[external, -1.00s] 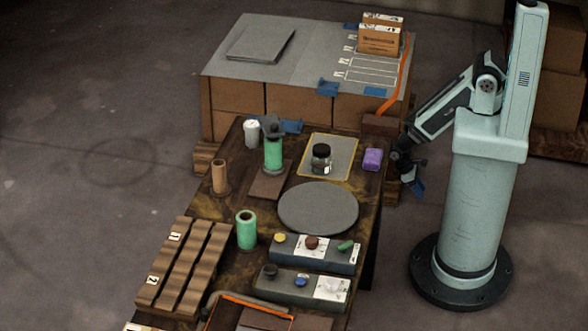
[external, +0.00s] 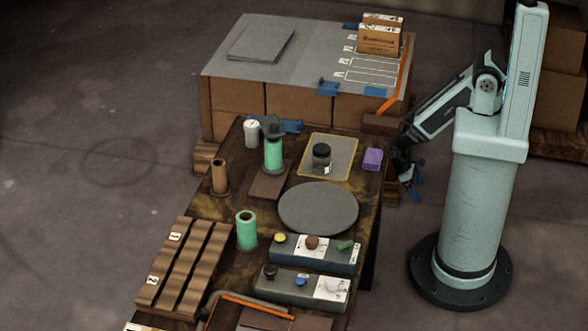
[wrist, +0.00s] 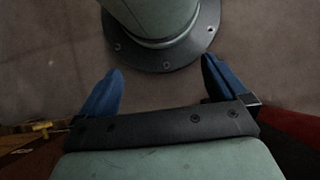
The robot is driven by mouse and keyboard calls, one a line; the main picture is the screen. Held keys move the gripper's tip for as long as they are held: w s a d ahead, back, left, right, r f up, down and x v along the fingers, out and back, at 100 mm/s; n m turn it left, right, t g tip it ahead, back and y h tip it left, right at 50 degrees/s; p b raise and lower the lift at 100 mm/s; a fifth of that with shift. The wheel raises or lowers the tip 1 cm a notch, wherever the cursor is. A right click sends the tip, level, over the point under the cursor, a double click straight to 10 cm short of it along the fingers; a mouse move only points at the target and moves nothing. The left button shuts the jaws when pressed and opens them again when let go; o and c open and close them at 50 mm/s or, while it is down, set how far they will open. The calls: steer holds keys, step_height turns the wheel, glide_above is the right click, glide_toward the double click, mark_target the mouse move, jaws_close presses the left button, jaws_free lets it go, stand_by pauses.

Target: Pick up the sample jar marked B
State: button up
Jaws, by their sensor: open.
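A small dark jar with a black lid and a pale label (external: 321,157) stands upright on a grey mat with a yellow border (external: 340,143) at the far right of the table. I cannot read its mark, so I cannot tell whether it is B. My gripper (external: 414,192) hangs off the table's right side, apart from the jar. In the wrist view my gripper (wrist: 162,90) has its two blue fingers spread wide with nothing between them; beyond them are the floor and my own base.
A purple block (external: 372,159) sits right of the mat. A round grey disc (external: 318,208) lies in front. A green cylinder (external: 273,153) stands on the left. Two control boxes (external: 315,254) are nearer. A box platform (external: 270,62) stands behind.

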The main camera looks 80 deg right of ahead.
steer(key=w+a+r+m+t+y, duration=0.15)
steer(key=w+r, duration=0.25)
steer(key=w, duration=0.4)
steer(key=w+r+m, duration=0.2)
steer(key=w+r, duration=0.1)
steer(key=w, duration=0.5)
steer(key=w+r+m+t+y, duration=0.15)
steer(key=w+r, duration=0.25)
steer(key=w, duration=0.4)
steer(key=w+r+m+t+y, duration=0.2)
steer(key=w+r+m, duration=0.1)
steer(key=w+r, duration=1.55)
step_height(320, 180, up, 18)
steer(key=m+t+h, duration=0.2)
steer(key=m+h, duration=0.1)
steer(key=h, duration=0.2)
glide_above(322, 149)
steer(key=shift+w+f, duration=0.1)
steer(key=shift+f, duration=4.3)
steer(key=shift+d+f, duration=0.15)
steer(key=shift+f, duration=1.15)
steer(key=shift+d+f, duration=0.1)
steer(key=shift+f, duration=1.2)
